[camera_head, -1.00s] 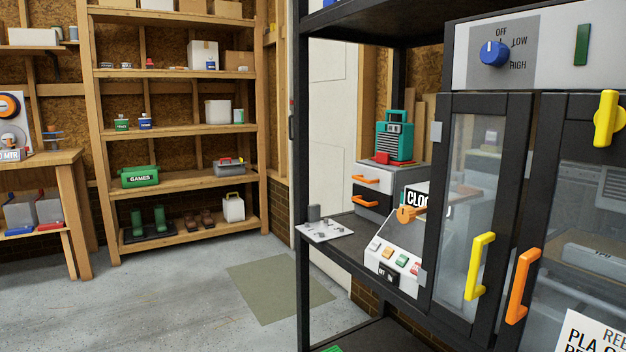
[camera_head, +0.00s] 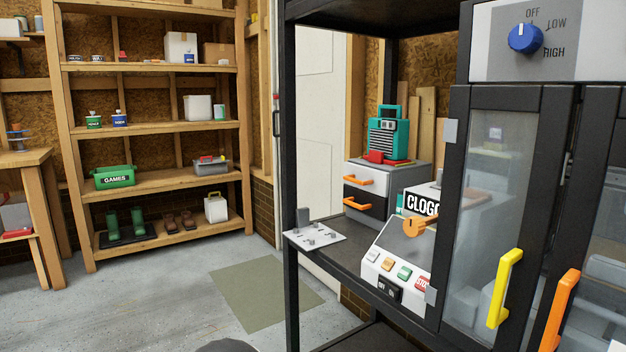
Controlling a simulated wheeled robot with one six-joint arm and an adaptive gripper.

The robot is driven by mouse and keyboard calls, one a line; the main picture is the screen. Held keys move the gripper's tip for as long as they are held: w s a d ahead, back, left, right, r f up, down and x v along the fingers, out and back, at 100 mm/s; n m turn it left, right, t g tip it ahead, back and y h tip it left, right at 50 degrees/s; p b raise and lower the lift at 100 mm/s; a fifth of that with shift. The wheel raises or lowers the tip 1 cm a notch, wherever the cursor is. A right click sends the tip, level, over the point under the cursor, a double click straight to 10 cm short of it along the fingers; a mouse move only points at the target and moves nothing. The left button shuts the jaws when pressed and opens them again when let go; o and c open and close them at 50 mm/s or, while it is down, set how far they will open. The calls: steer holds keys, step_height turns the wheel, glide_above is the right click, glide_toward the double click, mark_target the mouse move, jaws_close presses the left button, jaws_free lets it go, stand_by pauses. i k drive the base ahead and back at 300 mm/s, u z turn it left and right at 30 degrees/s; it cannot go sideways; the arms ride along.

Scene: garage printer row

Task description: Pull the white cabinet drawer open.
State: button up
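A small drawer cabinet (camera_head: 421,178) stands on the dark rack shelf, under a teal radio-like box. Its upper drawer (camera_head: 374,188) has a white front with an orange handle (camera_head: 358,179). The drawer looks shut, flush with the cabinet. Below it is a black-fronted drawer (camera_head: 378,212) with its own orange handle (camera_head: 357,203). The right part of the cabinet is hidden by the control box in front. My gripper is not in view.
A metal plate with pegs (camera_head: 314,238) lies at the shelf's left end. A sloped control box (camera_head: 390,267) and a glass-doored enclosure (camera_head: 490,180) stand nearer on the right. A black rack post (camera_head: 291,130) rises left of the cabinet. Floor is clear around the green mat (camera_head: 262,294).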

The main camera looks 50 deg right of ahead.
mark_target(374, 181)
steer(key=z, duration=0.1)
steer(key=i, duration=0.6)
steer(key=z, duration=0.6)
steer(key=i, duration=0.4)
steer(key=z, duration=0.45)
